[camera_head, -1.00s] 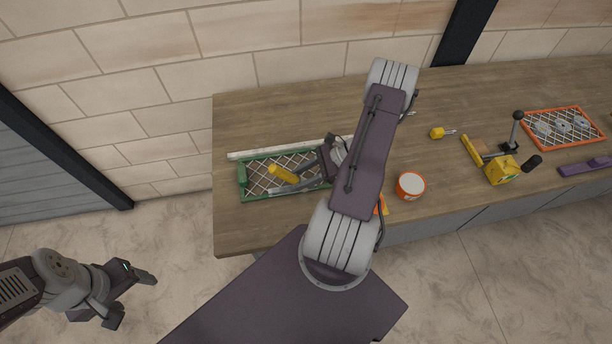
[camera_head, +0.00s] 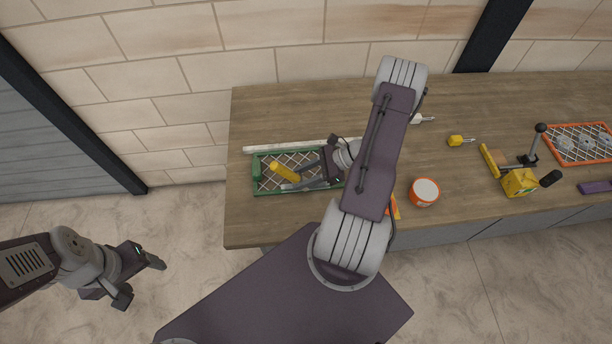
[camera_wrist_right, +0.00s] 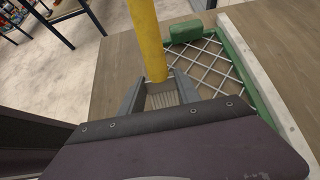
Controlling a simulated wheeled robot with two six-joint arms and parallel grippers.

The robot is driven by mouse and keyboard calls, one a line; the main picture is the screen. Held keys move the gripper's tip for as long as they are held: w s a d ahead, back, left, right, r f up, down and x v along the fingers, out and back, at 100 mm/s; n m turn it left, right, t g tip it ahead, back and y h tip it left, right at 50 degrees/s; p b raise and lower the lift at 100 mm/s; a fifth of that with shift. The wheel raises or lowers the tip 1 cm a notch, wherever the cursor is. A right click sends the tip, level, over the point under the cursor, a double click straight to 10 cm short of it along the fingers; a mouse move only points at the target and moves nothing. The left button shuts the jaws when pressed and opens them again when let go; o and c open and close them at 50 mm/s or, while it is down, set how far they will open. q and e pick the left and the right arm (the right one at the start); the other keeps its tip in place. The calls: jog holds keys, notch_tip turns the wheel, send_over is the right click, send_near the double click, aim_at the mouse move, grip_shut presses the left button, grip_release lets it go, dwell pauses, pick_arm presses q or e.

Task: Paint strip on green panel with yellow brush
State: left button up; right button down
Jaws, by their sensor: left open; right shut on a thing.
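The green panel (camera_head: 256,173), a green frame with a light wire mesh, lies on the left part of the workbench. It also shows in the right wrist view (camera_wrist_right: 236,50). My right gripper (camera_head: 291,176) is over the panel, shut on the yellow brush (camera_head: 283,171). In the right wrist view the yellow handle (camera_wrist_right: 146,35) rises between the fingers, with pale bristles (camera_wrist_right: 160,97) below it. I cannot tell whether the bristles touch the panel. My left gripper (camera_head: 142,273) is open and empty, off the bench over the floor at the left.
A pale strip (camera_head: 290,145) lies along the panel's back edge. An orange-and-white tub (camera_head: 424,192) stands right of my right arm.

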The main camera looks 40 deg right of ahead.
aim_at(279, 164)
jog(key=shift+w+a+r, duration=0.1)
jog(key=shift+w+a, duration=0.15)
jog(key=shift+a, duration=0.2)
jog(key=shift+w+a+f+b, duration=0.2)
jog(key=shift+w+a, duration=0.2)
jog(key=shift+a, duration=0.3)
jog(key=shift+w+a+f+b, duration=0.15)
jog(key=shift+w+a, duration=0.2)
jog(key=shift+a, duration=0.3)
jog(key=shift+w+a+r, duration=0.15)
jog(key=shift+w+a, duration=0.3)
jog(key=shift+a, duration=0.25)
jog(key=shift+w+a+r, duration=0.15)
jog(key=shift+w+a, duration=0.25)
jog(key=shift+a, duration=0.25)
jog(key=shift+w+a+f+b, duration=0.15)
jog(key=shift+w+a+b, duration=0.25)
jog(key=shift+a, duration=0.2)
notch_tip(279, 164, up, 7)
jog(key=p, duration=0.5)
jog(key=shift+r+p, duration=0.2)
jog(key=shift+p, duration=0.2)
jog(key=shift+f, duration=0.15)
